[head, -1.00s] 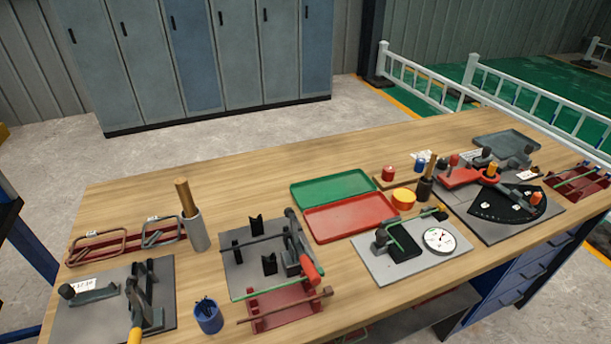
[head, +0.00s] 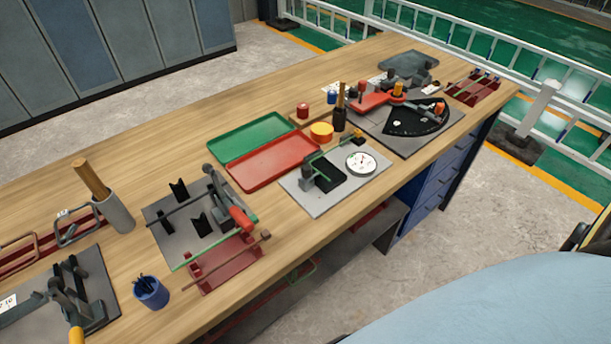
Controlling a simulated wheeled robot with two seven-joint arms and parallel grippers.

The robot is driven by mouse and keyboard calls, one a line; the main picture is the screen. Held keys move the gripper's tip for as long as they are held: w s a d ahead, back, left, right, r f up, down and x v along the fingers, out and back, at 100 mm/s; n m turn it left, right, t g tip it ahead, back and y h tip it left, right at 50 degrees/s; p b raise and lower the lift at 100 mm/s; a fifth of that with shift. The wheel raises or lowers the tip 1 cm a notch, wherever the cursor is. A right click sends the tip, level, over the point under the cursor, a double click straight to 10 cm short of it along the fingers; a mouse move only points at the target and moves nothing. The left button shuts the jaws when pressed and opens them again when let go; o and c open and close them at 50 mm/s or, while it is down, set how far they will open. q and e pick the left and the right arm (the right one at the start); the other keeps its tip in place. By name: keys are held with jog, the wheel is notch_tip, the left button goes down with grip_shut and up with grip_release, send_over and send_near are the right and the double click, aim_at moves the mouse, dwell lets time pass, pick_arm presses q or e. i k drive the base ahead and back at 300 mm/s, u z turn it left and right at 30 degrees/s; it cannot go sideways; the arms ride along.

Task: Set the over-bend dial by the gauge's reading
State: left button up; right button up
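The gauge (head: 361,162) is a round white dial with a dark needle on a grey plate (head: 318,202). A green rod lies across the dark block beside it. Its reading is too small to make out. Further right, a bending station has a black fan-shaped scale plate (head: 414,119) with small white labels, a red arm (head: 372,103) and orange knobs (head: 398,89). I cannot tell which part is the over-bend dial. Neither of my grippers is in view.
A green tray (head: 251,138) and a red tray (head: 274,161) lie mid-bench. A yellow round container (head: 321,131) is near them. Rod supports, a blue cup (head: 151,291) and clamps stand to the left. A white railing runs behind, and a pale blue rounded surface (head: 500,305) fills the lower right.

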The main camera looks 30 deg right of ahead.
aim_at(353, 92)
jog(key=z, duration=1.6)
